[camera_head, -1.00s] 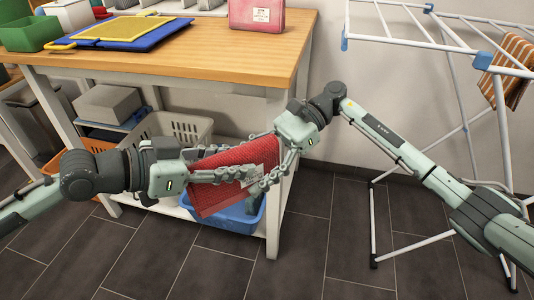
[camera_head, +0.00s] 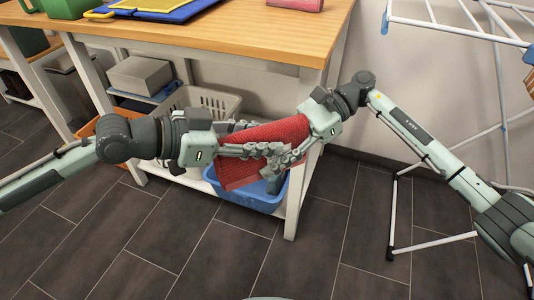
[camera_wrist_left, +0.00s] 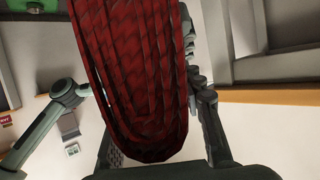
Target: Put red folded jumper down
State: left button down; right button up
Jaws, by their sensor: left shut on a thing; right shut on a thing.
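The red folded jumper (camera_head: 285,130) hangs in the air in front of the table's legs, tilted, between my two grippers. My left gripper (camera_head: 268,150) comes from the left and is shut on it. My right gripper (camera_head: 276,166) comes from the right and is also shut on it. The fingers of both cover the jumper's middle. In the left wrist view, the jumper (camera_wrist_left: 140,80) fills the centre as a thick stack of red layers, close to the camera.
The wooden table (camera_head: 240,38) stands behind, with a blue and yellow board (camera_head: 160,8) and a red pouch (camera_head: 296,4) on it. A blue tub (camera_head: 250,199) and a pale basket (camera_head: 205,98) sit on the lower shelf. A drying rack (camera_head: 393,205) stands right.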

pick_arm(q)
jog(key=c, duration=0.9)
grip_release()
jog(key=shift+s+d+r, duration=0.1)
